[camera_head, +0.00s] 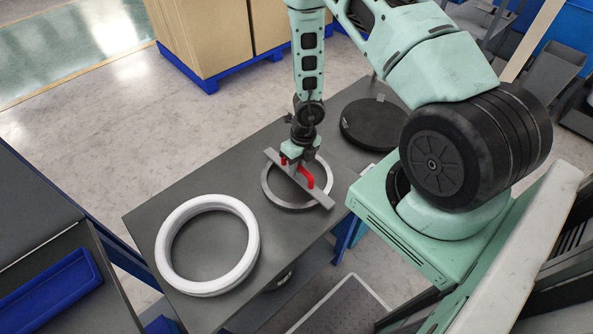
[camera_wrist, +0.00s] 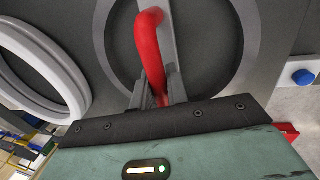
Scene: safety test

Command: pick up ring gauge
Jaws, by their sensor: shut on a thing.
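The ring gauge (camera_head: 318,194) is a grey metal ring with a flat bar across it and a red handle. It is at the middle of the grey table, flat or nearly so; I cannot tell whether it touches the top. My gripper (camera_head: 297,158) points down over it and is shut on it at the red handle. In the wrist view the red handle (camera_wrist: 150,45) rises between my fingers (camera_wrist: 155,95), with the bar and ring behind it. The fingertips are partly hidden by the handle and the gripper body.
A thick white ring (camera_head: 165,250) lies on the table to the left, also seen in the wrist view (camera_wrist: 40,65). A black disc (camera_head: 373,122) lies at the table's far right. Cardboard boxes (camera_head: 215,35) stand behind on a blue pallet. A blue tray (camera_head: 50,295) is at lower left.

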